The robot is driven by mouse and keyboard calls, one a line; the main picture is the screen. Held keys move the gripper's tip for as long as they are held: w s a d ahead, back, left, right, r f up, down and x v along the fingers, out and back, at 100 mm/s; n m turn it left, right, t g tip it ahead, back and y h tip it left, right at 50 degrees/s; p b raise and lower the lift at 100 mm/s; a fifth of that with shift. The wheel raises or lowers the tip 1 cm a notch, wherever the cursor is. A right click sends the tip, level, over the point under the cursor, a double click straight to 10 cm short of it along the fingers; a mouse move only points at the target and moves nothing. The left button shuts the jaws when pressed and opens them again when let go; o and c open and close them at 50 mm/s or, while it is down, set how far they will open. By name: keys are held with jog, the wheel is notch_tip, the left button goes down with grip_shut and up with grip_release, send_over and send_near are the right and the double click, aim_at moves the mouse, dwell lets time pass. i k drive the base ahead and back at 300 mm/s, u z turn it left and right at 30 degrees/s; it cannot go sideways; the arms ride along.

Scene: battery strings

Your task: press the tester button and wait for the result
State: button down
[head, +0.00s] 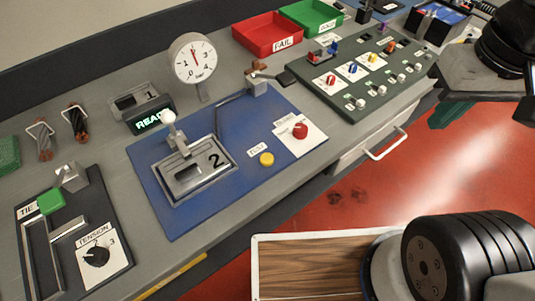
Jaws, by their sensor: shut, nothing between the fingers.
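The blue tester plate (230,197) lies on the grey bench. A yellow button (266,159) sits on it beside a small label that seems to read TEST. A red knob (300,131) stands on a white label to its right. A metal fixture (196,180) marked 2, with a white-knobbed lever (169,118), is on the plate's left. A small display (151,118) shows green letters, seemingly READY, partly hidden by the lever. A round bar gauge (195,59) stands behind. My gripper (444,114) is at the upper right, shut and empty, well apart from the yellow button.
A red FAIL tray (272,37) and a green tray (311,17) stand at the back. A green-grey switch panel (350,78) lies right of the tester. A tension station (70,240) is at the left. The space above the yellow button is clear.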

aim_at(266, 159)
jog(key=u, duration=1.2)
jog(key=k, duration=0.8)
jog(key=z, duration=1.15)
jog(key=i, duration=0.5)
jog(key=u, duration=0.05)
